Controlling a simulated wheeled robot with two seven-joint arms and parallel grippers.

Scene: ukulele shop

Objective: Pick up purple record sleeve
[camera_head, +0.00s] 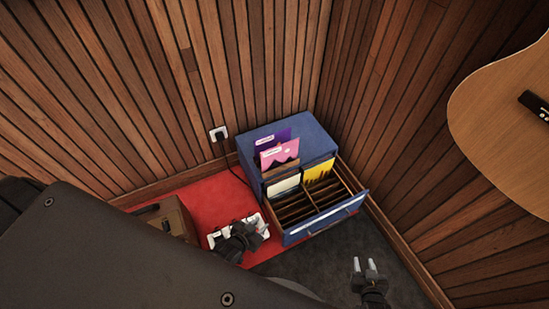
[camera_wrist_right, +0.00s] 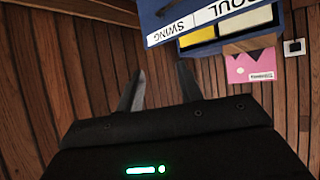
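I cannot make out the purple sleeve in the right wrist view. My right gripper (camera_head: 365,267) is low at the front right, outside the crate and apart from the sleeves. In the wrist view its two fingers (camera_wrist_right: 162,88) are spread with nothing between them.
The crate's divided drawer is pulled out, holding a white sleeve (camera_head: 284,185) and a yellow sleeve (camera_head: 320,170). Slatted walls meet behind. A guitar (camera_head: 500,120) hangs right.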

